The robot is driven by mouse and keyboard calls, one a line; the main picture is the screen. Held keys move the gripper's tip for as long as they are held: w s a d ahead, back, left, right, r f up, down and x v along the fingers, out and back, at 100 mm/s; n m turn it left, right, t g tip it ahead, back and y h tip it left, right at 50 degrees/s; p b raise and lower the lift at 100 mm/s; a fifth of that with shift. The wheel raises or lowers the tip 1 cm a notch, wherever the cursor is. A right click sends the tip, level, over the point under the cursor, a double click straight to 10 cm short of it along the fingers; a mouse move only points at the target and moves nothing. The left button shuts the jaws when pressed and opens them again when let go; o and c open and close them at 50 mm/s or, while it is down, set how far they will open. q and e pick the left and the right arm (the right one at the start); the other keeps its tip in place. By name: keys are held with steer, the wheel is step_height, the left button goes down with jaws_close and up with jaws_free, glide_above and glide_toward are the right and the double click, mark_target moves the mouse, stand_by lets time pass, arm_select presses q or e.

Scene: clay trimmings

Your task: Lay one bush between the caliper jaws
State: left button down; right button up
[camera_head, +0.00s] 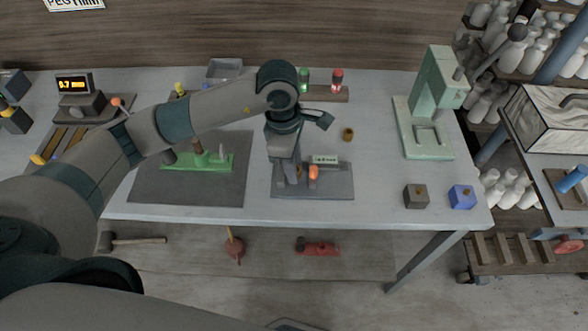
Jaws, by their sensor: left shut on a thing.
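My left gripper (291,178) reaches in from the left and points down over the left part of a dark mat. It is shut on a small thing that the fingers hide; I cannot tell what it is. The caliper (323,160), with a small pale readout, lies on this mat just right of the gripper. An orange part (314,172) stands in front of the readout. The caliper jaws are not clear, as the gripper covers that side. A small brass-coloured bush (347,134) stands on the table behind and right of the caliper. My right gripper is not in view.
A green fixture (212,163) sits on a larger dark mat at left, under my arm. A pale green press (428,115) stands at right. A dark block (415,196) and a blue block (461,197) sit near the front right edge.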

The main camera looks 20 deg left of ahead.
arm_select(q)
step_height(320, 180, down, 2)
steer(key=shift+f, duration=0.1)
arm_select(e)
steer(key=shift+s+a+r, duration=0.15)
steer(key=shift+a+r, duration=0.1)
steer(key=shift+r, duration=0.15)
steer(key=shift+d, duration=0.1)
arm_select(q)
steer(key=shift+f, duration=0.2)
steer(key=c, duration=1.8)
jaws_free()
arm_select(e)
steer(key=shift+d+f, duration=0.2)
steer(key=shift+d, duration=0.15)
arm_select(q)
steer(key=shift+o, duration=0.2)
steer(key=shift+r, duration=0.15)
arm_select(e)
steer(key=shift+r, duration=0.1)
